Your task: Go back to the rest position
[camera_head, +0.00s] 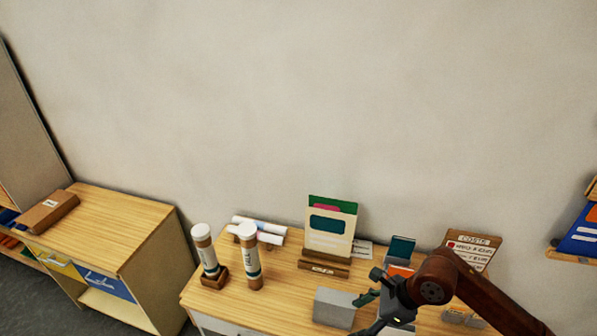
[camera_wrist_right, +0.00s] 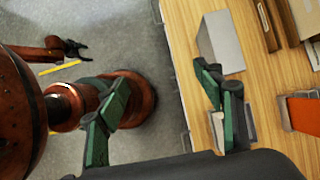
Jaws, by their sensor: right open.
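My right gripper (camera_head: 372,300) is over the front part of the wooden table (camera_head: 285,296), beside a grey block (camera_head: 334,307). In the right wrist view its green fingers (camera_wrist_right: 160,105) are spread wide with nothing between them. The grey block (camera_wrist_right: 221,42) lies beyond the right finger, and it looks apart from it. My left gripper is out of the head view. A small dark gripper on a brown arm, likely my left one (camera_wrist_right: 72,48), shows over the floor in the right wrist view; its jaws are too small to read.
White rolls (camera_head: 262,228), a card stand (camera_head: 331,227) and a wooden sign (camera_head: 471,246) stand behind. A side desk (camera_head: 120,222) is at left.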

